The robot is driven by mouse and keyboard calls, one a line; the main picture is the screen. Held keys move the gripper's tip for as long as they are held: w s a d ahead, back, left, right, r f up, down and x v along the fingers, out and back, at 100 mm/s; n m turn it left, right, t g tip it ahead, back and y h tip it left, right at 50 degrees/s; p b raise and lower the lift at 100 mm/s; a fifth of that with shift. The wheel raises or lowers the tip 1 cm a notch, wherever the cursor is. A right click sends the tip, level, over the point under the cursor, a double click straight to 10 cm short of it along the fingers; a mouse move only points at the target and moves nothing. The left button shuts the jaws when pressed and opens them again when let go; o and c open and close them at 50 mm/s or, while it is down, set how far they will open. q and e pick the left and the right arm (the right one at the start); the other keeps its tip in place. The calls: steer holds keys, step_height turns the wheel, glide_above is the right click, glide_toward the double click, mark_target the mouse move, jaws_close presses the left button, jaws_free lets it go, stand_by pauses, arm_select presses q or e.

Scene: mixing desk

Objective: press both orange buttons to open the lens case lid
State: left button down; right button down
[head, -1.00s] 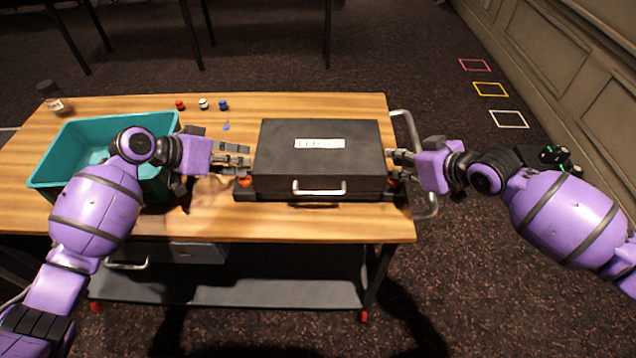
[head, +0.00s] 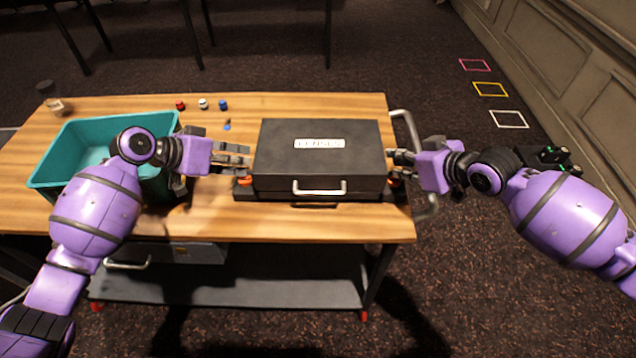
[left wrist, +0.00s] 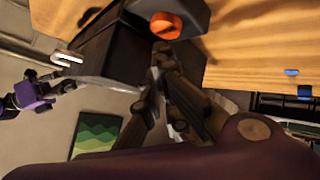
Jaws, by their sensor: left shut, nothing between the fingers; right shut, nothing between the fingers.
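The black lens case (head: 318,155) lies on the wooden desk with its lid closed, a LENSES label on top and a silver handle in front. One orange button (head: 245,181) is at its left side; it also shows uncovered in the left wrist view (left wrist: 165,25). The other orange button (head: 394,179) is at its right side, partly hidden. My left gripper (head: 246,160) is shut and empty beside the case's left side, just behind the left button in the picture. My right gripper (head: 396,158) is shut and empty at the right side, near the right button. I cannot tell whether either touches.
A teal bin (head: 83,150) stands on the desk at the left, under my left arm. Red, white and blue small items (head: 203,104) stand at the back, with a jar (head: 52,100) at the far left corner. A metal rail (head: 409,130) borders the right desk edge.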

arm_select(q)
steer(key=shift+f, duration=0.1)
stand_by(0.3)
steer(key=shift+f, duration=0.4)
arm_select(e)
steer(key=shift+f, duration=0.4)
arm_select(q)
steer(key=shift+f+b, duration=0.35)
steer(key=shift+f, duration=0.15)
arm_select(e)
steer(key=shift+s+f, duration=0.2)
steer(key=shift+f, duration=0.35)
steer(key=shift+w+r, duration=0.2)
stand_by(0.5)
arm_select(q)
steer(key=shift+r, duration=0.1)
arm_select(e)
steer(key=shift+r, duration=0.15)
arm_select(q)
steer(key=shift+r, duration=0.55)
arm_select(e)
steer(key=shift+r, duration=0.5)
